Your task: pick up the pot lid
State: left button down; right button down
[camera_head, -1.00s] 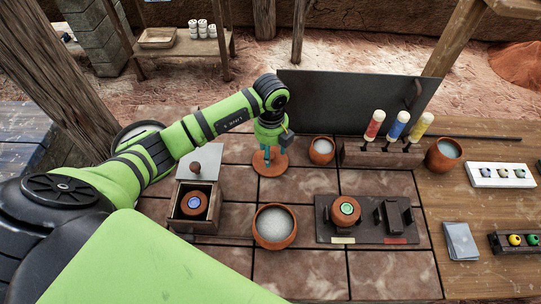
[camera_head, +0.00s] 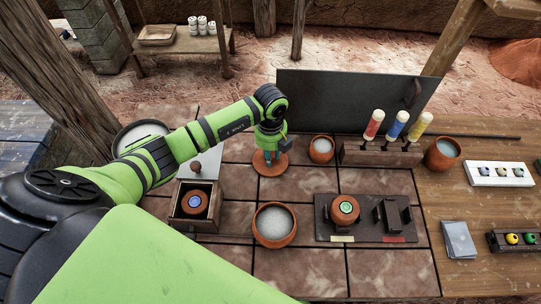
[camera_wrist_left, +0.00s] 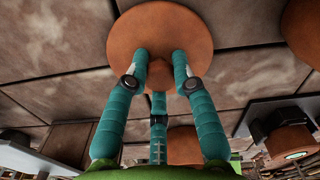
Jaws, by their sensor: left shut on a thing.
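The pot lid (camera_head: 272,168) is a flat round terracotta disc on the tiled table, left of the middle. It also shows in the left wrist view (camera_wrist_left: 185,35), where a small knob (camera_wrist_left: 159,77) sits between the fingers. My left gripper (camera_head: 268,155) points down over the lid. Its teal fingers (camera_wrist_left: 160,72) are closed around the knob. The head view does not clearly show whether the lid touches the tiles. My right gripper is not in view.
A terracotta bowl of pale material (camera_head: 274,223) stands in front, and a small bowl (camera_head: 321,149) stands to the right. An open wooden box (camera_head: 181,215) is at the left. A dark upright panel (camera_head: 340,100) stands behind. A dark tray (camera_head: 365,232) lies front right.

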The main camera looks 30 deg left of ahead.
pick_arm(q)
jog(key=shift+w+r, duration=0.1)
jog(key=shift+r, duration=0.45)
notch_tip(320, 180, up, 3)
jog(key=shift+f+b, duration=0.2)
jog(key=shift+b, duration=0.5)
jog(key=s+d+r+b, duration=0.1)
jog(key=s+d+r, duration=0.6)
jog(key=s+d, duration=0.1)
jog(key=shift+s+d+r, duration=0.15)
jog(key=shift+d, duration=0.05)
